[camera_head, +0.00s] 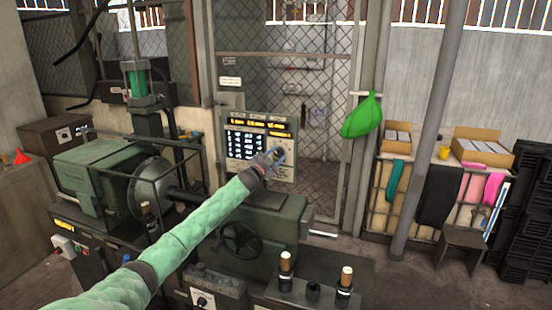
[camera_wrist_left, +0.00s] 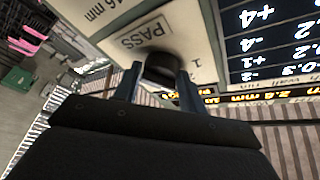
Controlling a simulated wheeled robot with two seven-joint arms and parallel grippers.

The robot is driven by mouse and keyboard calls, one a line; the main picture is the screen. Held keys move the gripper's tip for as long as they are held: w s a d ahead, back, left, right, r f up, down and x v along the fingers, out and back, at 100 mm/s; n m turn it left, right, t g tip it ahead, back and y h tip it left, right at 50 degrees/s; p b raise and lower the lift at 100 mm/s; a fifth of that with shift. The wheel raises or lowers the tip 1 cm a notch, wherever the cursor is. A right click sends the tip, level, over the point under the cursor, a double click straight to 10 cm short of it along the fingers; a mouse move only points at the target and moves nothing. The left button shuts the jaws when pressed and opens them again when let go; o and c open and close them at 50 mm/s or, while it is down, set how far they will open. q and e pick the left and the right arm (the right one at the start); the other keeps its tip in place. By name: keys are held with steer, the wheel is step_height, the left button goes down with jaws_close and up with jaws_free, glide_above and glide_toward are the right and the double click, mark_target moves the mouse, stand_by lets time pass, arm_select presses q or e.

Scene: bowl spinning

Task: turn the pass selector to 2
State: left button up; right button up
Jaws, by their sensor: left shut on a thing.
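The pass selector is a dark round knob (camera_wrist_left: 162,67) on the pale control panel (camera_head: 284,172), beside a boxed PASS label (camera_wrist_left: 147,32). In the wrist view the panel is turned around, and the digit 1 shows on its face near the knob. My left gripper (camera_head: 274,158) reaches the panel's right side in the head view. In the wrist view its two fingers are closed on either side of the knob. The knob's pointer is hidden, so I cannot tell its setting. My right gripper is not in view.
A lit display (camera_head: 246,146) is left of the gripper. The green spinning lathe (camera_head: 95,165) stands at left. Wooden-topped tools (camera_head: 346,280) stand upright at the front. A green cloth (camera_head: 362,117) hangs right of the panel. A grey pole (camera_head: 430,130) stands farther right.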

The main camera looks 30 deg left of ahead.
arm_select(q)
steer(key=shift+a+r, duration=0.1)
steer(key=shift+r, duration=0.05)
steer(key=o, duration=0.9)
steer(key=shift+s+f, duration=0.1)
steer(key=shift+f, duration=0.1)
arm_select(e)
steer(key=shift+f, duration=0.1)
arm_select(q)
steer(key=shift+s+f+b, duration=0.15)
steer(key=shift+s+b, duration=0.1)
steer(key=shift+b, duration=0.05)
steer(key=shift+b+v, duration=1.65)
steer(key=shift+v, duration=1.85)
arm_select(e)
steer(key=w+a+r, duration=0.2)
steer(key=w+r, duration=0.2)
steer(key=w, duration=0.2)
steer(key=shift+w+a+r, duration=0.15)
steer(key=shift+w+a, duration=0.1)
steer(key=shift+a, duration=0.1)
arm_select(q)
steer(key=shift+r, duration=0.2)
